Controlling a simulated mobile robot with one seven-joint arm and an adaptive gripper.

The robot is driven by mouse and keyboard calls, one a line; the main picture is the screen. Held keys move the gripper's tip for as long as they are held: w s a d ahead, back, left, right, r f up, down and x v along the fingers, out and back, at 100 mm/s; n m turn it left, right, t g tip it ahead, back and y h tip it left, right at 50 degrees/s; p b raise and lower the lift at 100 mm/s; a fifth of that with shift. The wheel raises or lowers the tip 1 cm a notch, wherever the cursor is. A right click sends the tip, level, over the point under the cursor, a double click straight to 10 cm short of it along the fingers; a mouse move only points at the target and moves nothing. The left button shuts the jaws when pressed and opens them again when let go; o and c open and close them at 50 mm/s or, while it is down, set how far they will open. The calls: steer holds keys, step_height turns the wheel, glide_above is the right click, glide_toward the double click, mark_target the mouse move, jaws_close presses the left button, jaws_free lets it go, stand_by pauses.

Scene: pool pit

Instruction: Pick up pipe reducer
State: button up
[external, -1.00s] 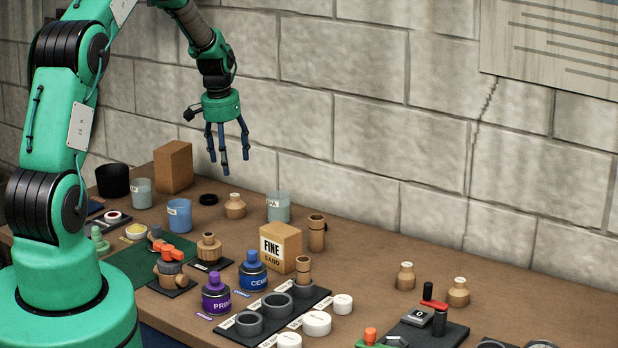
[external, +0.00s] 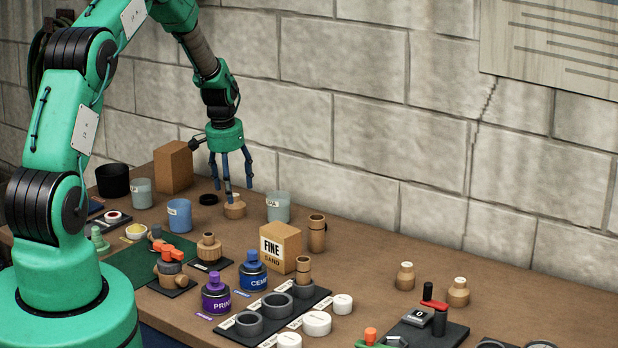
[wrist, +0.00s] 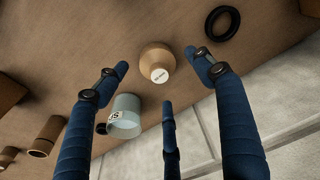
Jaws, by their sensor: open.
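A tan wooden, bottle-shaped piece with a wide body and a narrow pale-capped neck, which looks like the pipe reducer (external: 235,209), stands on the brown bench near the wall. My gripper (external: 231,187) is just above it, pointing down, its three blue fingers spread open and empty. In the wrist view the reducer (wrist: 156,57) lies between the fingertips of my gripper (wrist: 160,76), apart from them as far as I can tell. Its neck end faces the camera. In the external view the fingers partly cover its top.
A black ring (external: 208,199) lies left of the reducer, and a grey-blue cup (external: 278,209) stands to its right. A blue cup (external: 180,218), a cardboard box (external: 174,167) and a sand box (external: 281,250) are near. Two similar tan pieces (external: 405,277) stand farther right.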

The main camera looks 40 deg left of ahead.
mark_target(234, 195)
stand_by(0.3)
steer(key=shift+w+d+f, duration=0.1)
steer(key=shift+w+f, duration=0.05)
steer(key=shift+f, duration=1.15)
steer(key=shift+w+f, duration=0.1)
steer(key=shift+f, duration=1.15)
steer(key=c, duration=1.3)
steer(key=shift+r, duration=0.15)
steer(key=shift+r, duration=0.55)
step_height(234, 195, up, 2)
steer(key=shift+r, duration=0.15)
steer(key=s+d, duration=0.1)
steer(key=s, duration=0.4)
steer(key=s+d+r, duration=0.1)
steer(key=s+d, duration=0.1)
steer(key=s, duration=0.3)
steer(key=s+d, duration=0.1)
steer(key=s, duration=0.4)
steer(key=shift+s+d+r, duration=0.15)
steer(key=shift+s+d, duration=0.05)
steer(key=shift+d, duration=0.1)
